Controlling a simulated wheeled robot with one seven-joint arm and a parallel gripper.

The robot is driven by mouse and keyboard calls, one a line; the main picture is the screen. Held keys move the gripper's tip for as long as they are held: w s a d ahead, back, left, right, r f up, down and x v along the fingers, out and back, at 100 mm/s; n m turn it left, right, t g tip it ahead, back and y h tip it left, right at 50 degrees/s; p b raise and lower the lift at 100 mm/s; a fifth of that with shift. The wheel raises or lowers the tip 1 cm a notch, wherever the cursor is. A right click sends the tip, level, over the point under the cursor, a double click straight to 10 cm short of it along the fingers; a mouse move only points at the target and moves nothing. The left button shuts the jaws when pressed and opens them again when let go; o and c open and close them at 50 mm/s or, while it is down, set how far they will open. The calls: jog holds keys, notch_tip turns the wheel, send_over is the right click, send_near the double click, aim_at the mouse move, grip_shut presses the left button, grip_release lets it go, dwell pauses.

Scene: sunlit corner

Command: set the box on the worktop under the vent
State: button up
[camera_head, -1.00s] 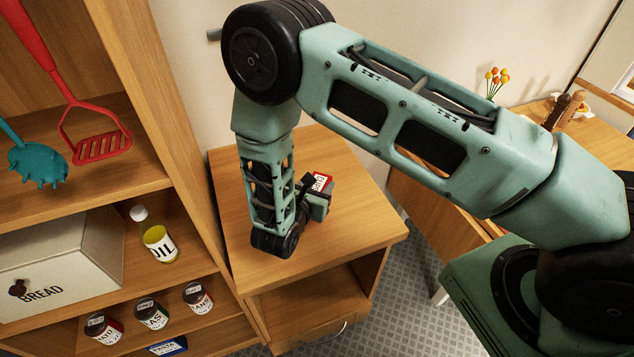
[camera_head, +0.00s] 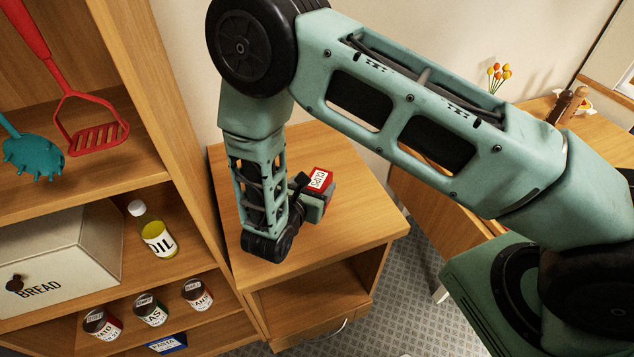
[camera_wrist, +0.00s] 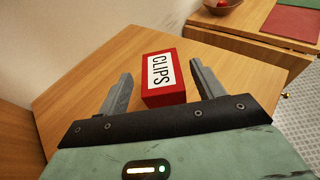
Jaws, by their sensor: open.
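A red box with a white label reading CLIPS (camera_wrist: 163,79) sits on the wooden worktop (camera_wrist: 90,75). In the head view the box (camera_head: 320,180) stands on the same worktop (camera_head: 345,225), beside my gripper. My gripper (camera_wrist: 160,88) is open, with one finger on each side of the box. In the head view my gripper (camera_head: 312,197) is partly hidden by my own arm. No vent shows in these views.
A shelf unit at left holds a bread box (camera_head: 60,265), an oil bottle (camera_head: 152,230), several jars and hanging red and teal utensils. At right a wooden table (camera_head: 430,185) carries a vase of flowers (camera_head: 497,77). The front right of the worktop is clear.

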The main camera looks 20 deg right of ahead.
jog(key=b+v, duration=0.3)
jog(key=v, duration=0.6)
jog(key=s+d+r+m+g+y, duration=0.2)
jog(key=s+d+r+m+g, duration=0.4)
jog(key=s+r+m+g, duration=0.35)
jog(key=s+a+r+m+y, duration=0.4)
jog(key=s+r+m+y, duration=0.3)
jog(key=s+m+y, duration=0.2)
jog(key=shift+s+a+m+g, duration=0.25)
jog(key=shift+m+g, duration=0.1)
jog(key=shift+g, duration=0.1)
notch_tip(320, 180, down, 8)
jog(key=b, duration=0.7)
jog(key=shift+r, duration=0.2)
jog(key=shift+w, duration=0.1)
